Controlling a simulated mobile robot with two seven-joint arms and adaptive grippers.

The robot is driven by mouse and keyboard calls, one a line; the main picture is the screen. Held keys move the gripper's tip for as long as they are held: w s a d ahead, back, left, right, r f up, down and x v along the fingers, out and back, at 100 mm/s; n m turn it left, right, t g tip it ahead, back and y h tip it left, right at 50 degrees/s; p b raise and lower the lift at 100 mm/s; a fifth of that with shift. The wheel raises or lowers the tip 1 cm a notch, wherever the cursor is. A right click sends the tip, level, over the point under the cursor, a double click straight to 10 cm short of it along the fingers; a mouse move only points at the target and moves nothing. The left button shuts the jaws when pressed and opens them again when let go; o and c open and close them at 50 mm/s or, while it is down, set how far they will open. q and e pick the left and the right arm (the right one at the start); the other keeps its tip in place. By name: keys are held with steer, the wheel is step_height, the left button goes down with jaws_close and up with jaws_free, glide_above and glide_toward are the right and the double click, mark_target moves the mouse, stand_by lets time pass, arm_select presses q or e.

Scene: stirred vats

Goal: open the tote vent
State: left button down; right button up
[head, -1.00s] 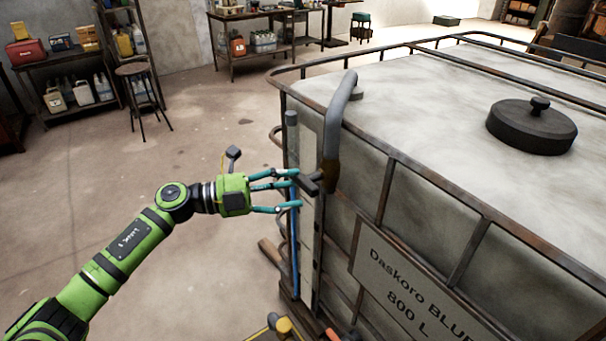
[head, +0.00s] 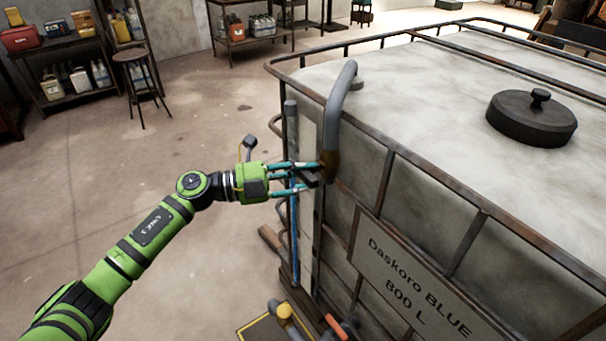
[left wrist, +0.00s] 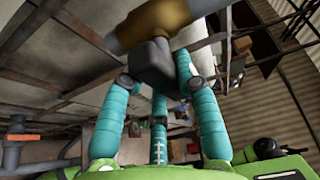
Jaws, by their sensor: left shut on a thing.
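The tote (head: 440,240) is a large pale tank in a rusty metal cage, marked "Daskoro BLUE 800 L". A grey bent pipe (head: 341,95) runs over its top edge down to a brown, brass-like fitting (head: 330,165), apparently the vent valve. The fitting also shows at the top of the left wrist view (left wrist: 150,22). A dark handle (left wrist: 155,65) sticks out from it. My left gripper (head: 313,172) has its teal fingers closed around this handle, which they partly hide in the head view. My right gripper is not in view.
A black lid with a knob (head: 532,117) sits on the tote's top. Yellow (head: 284,311) and orange-red (head: 336,325) parts stand low at the tote's near corner. A stool (head: 133,75) and shelves (head: 70,70) stand back left. The floor between is clear.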

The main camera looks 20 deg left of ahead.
arm_select(q)
steer(key=n+t+h, duration=0.1)
steer(key=n, duration=0.3)
steer(key=shift+s+d, duration=0.1)
steer(key=shift+d, duration=0.05)
steer(key=n+t, duration=0.1)
steer(key=n, duration=0.1)
steer(key=n+t+p, duration=0.1)
steer(key=n, duration=0.2)
steer(key=shift+r+n+h, duration=0.1)
steer(key=shift+n+h, duration=0.2)
steer(key=n+t+p, duration=0.1)
steer(key=n, duration=0.2)
steer(key=n+t+y+p, duration=0.1)
steer(key=n+t, duration=0.1)
steer(key=n, duration=0.1)
steer(key=shift+s+d+r, duration=0.1)
steer(key=shift+r, duration=0.05)
steer(key=shift+r+n+t+y+p, duration=0.1)
steer(key=shift+n+t+y+p, duration=0.55)
steer(key=shift+n, duration=1)
steer(key=shift+n+t+y+p, duration=0.4)
steer(key=shift+n+t, duration=0.35)
steer(key=shift+n, duration=0.9)
steer(key=shift+n+y, duration=0.25)
steer(key=shift+n, duration=0.05)
steer(key=c, duration=0.9)
jaws_free()
steer(key=v, duration=1.2)
